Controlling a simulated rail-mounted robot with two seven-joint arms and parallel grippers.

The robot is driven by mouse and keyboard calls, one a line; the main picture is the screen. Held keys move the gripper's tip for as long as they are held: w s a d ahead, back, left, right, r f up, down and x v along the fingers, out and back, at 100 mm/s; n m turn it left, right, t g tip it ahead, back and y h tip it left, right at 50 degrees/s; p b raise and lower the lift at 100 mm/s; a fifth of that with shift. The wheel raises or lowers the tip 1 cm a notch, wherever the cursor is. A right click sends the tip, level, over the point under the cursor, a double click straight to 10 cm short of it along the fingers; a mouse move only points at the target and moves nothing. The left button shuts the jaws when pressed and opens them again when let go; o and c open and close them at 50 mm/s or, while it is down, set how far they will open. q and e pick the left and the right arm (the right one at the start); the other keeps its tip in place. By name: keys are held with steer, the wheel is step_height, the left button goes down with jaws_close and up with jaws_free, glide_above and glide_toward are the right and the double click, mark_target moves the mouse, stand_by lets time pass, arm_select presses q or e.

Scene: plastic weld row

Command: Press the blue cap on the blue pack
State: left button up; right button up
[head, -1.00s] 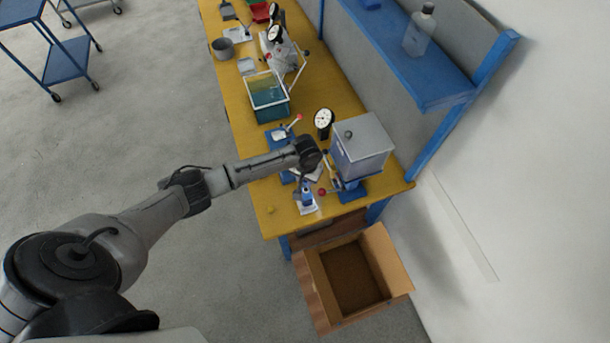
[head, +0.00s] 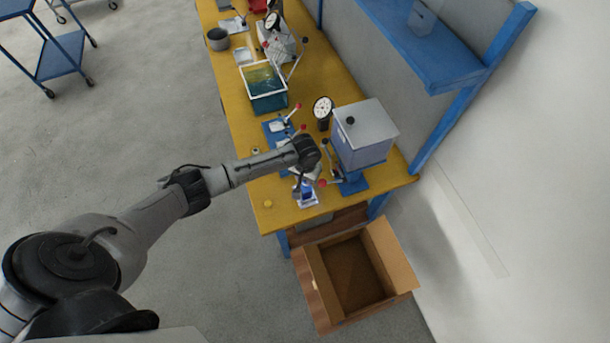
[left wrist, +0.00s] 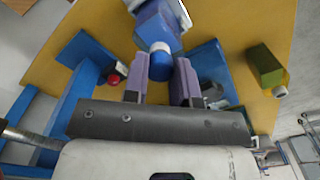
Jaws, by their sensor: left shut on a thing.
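The blue pack (head: 306,191) stands on a small white plate near the bench's front end. It also shows in the left wrist view (left wrist: 157,22), with a white neck facing my gripper. The blue cap (left wrist: 160,66) is between the fingertips of my left gripper (left wrist: 160,74), which is shut on it. The cap lines up with the white neck and looks close to it or touching; I cannot tell whether it is seated. In the head view my left gripper (head: 302,178) is over the pack, and my wrist hides the cap. My right gripper is not in view.
A grey box on a blue stand (head: 365,135), a dial gauge (head: 322,108) and red-knobbed levers crowd the right of my gripper. A yellow cap (head: 267,203) lies at the bench edge. A green pack (left wrist: 264,65) shows in the wrist view. An open carton (head: 355,275) is below.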

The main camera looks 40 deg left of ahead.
arm_select(q)
steer(key=shift+p, duration=0.45)
stand_by(1.0)
steer(key=shift+p, duration=0.35)
stand_by(0.4)
steer(key=shift+f+p, duration=0.1)
steer(key=shift+p, duration=0.2)
stand_by(0.7)
steer(key=shift+f, duration=0.1)
stand_by(0.4)
steer(key=shift+p, duration=0.4)
stand_by(0.6)
steer(key=o, duration=1.4)
steer(key=shift+o, duration=0.2)
